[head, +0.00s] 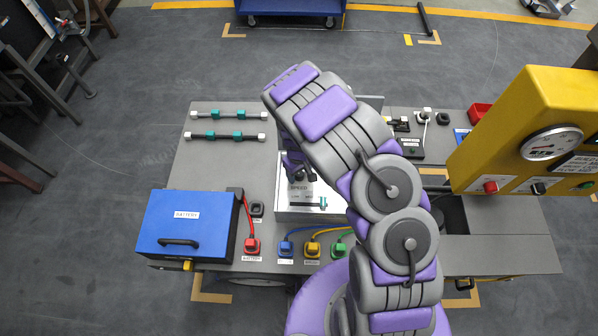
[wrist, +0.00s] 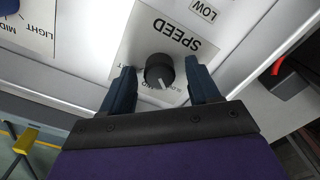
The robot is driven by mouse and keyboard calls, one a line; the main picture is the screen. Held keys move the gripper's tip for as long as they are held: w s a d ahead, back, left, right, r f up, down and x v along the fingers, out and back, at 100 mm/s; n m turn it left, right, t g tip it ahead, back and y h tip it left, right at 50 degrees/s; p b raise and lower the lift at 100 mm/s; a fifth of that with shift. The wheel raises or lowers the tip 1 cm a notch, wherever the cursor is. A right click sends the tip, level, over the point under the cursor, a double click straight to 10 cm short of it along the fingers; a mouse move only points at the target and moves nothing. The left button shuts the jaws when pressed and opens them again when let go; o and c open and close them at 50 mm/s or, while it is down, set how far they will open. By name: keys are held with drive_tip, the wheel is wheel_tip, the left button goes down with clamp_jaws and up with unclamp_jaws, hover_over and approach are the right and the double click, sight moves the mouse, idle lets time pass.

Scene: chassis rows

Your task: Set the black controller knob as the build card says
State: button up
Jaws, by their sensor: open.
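The black controller knob (wrist: 160,72) sits on a light plate marked SPEED, which appears upside down in the wrist view. A white pointer line on the knob runs toward the lower edge of the picture. My gripper (wrist: 159,67) is open, with one dark finger on either side of the knob. I cannot tell whether the fingers touch it. In the head view my gripper (head: 298,172) is over the controller panel (head: 318,216), and the knob is hidden there. I cannot make out a build card.
The wrist view shows a LOW label (wrist: 203,10) and a LIGHT/MID label (wrist: 32,35). On the bench are a blue battery box (head: 186,226), a red plug (head: 252,245), a blue plug (head: 286,247) and a yellow plug (head: 312,248). A yellow gauge unit (head: 520,125) stands at right.

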drive_tip(key=c, duration=1)
drive_tip(key=shift+c, duration=0.2)
drive_tip(key=shift+m, duration=0.3)
drive_tip(key=m+p, duration=0.2)
drive_tip(key=m, duration=0.2)
drive_tip(key=shift+r+p, duration=0.1)
drive_tip(key=shift+p, duration=0.25)
drive_tip(key=m, duration=0.5)
drive_tip(key=shift+p, duration=0.4)
